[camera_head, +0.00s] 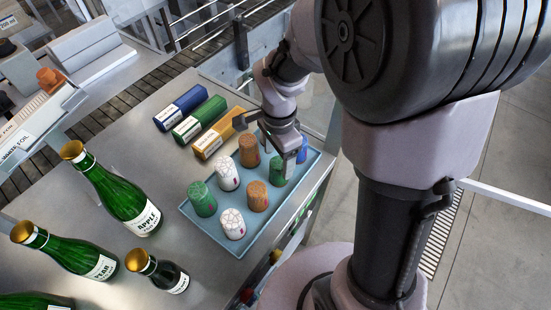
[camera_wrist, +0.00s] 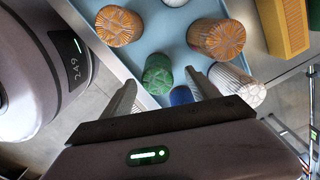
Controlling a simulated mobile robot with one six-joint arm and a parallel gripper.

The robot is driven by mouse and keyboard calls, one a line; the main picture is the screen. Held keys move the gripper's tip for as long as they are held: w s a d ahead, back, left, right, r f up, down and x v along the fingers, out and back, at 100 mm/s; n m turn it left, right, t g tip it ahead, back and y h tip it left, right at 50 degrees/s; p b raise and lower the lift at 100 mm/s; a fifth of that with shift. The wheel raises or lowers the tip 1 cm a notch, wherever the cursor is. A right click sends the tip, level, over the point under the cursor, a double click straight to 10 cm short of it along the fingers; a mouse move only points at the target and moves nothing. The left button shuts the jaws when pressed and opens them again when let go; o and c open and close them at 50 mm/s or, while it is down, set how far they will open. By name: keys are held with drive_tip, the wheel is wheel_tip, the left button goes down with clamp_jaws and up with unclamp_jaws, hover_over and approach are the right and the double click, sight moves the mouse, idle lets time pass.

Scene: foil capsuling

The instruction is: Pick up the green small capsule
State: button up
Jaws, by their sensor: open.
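A green capsule (camera_head: 279,171) stands in the blue tray (camera_head: 262,228), partly hidden by my gripper (camera_head: 280,152). In the wrist view this green capsule (camera_wrist: 157,72) shows its patterned top just ahead of and between the fingertips of my gripper (camera_wrist: 160,80). The fingers are apart and nothing is held. I cannot tell whether they touch it. A second green capsule (camera_head: 201,199) stands at the tray's left end, away from my gripper.
Two orange capsules (camera_head: 257,196) (camera_head: 249,151) and two white ones (camera_head: 228,172) (camera_head: 232,224) stand nearby. A blue capsule (camera_wrist: 181,95) and another white one (camera_wrist: 236,86) sit close to the fingers. Boxes (camera_head: 200,125) lie behind the tray; bottles (camera_head: 122,195) stand left.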

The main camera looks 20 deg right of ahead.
wheel_tip(320, 180, down, 5)
drive_tip(key=shift+s+f+b, duration=0.1)
drive_tip(key=shift+s+b, duration=0.05)
drive_tip(key=shift+b, duration=0.7)
drive_tip(key=shift+c, duration=0.4)
drive_tip(key=c, duration=0.8)
drive_tip(key=shift+r, duration=0.2)
